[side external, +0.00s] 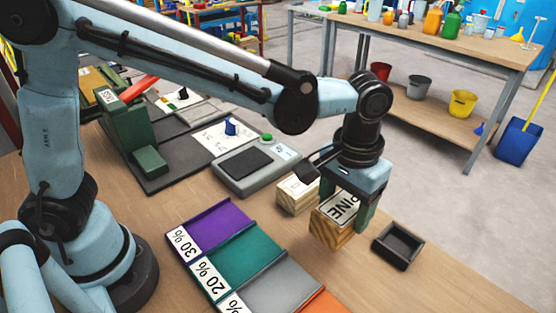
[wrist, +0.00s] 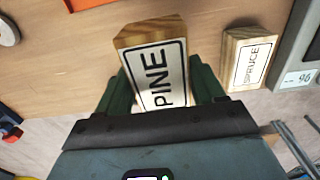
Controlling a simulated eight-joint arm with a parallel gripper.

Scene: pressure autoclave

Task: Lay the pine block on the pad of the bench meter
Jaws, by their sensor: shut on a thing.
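The pine block (side external: 333,224), a light wooden block with a white PINE label, is between the green fingers of my gripper (side external: 350,203). My gripper is shut on it; whether the block is clear of the bench I cannot tell for sure. In the wrist view the block (wrist: 155,70) sits tilted between both fingers of my gripper (wrist: 160,92). The bench meter (side external: 255,165) is a grey box with a dark pad (side external: 245,162), a small display and a green button. The pad is bare and lies left of and behind my gripper. The meter's edge (wrist: 295,60) also shows in the wrist view.
The spruce block (side external: 297,194) stands between the meter and my gripper; it also shows in the wrist view (wrist: 246,57). A small black tray (side external: 398,246) lies right of my gripper. Coloured percent-labelled bays (side external: 245,262) lie in front. A green press (side external: 140,140) stands left.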

